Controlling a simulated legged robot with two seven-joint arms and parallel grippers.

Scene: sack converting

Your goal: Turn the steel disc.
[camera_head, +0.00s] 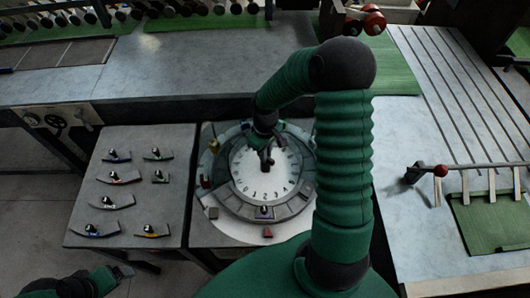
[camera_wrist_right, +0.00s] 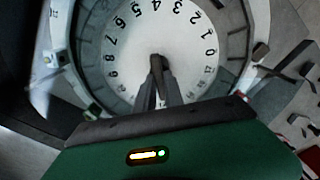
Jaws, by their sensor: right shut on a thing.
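The steel disc (camera_head: 245,178) is a pale round dial with black numerals, set inside a grey ring on a stand. It also shows in the right wrist view (camera_wrist_right: 130,60). My right gripper (camera_head: 267,163) reaches down over the middle of the disc. In the right wrist view its fingers (camera_wrist_right: 157,66) are close together, shut on a small dark knob at the disc's centre, mostly hidden between the fingertips. My left gripper (camera_head: 124,271) is low at the left, away from the disc; its jaws are too small and dark to read.
A grey ring (camera_head: 230,200) with several small blocks surrounds the disc. A side table (camera_head: 90,190) at left holds several small curved pieces with dark knobs. A long bench (camera_head: 200,60) runs behind. A slotted table with a red-ended lever (camera_head: 440,170) stands at right.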

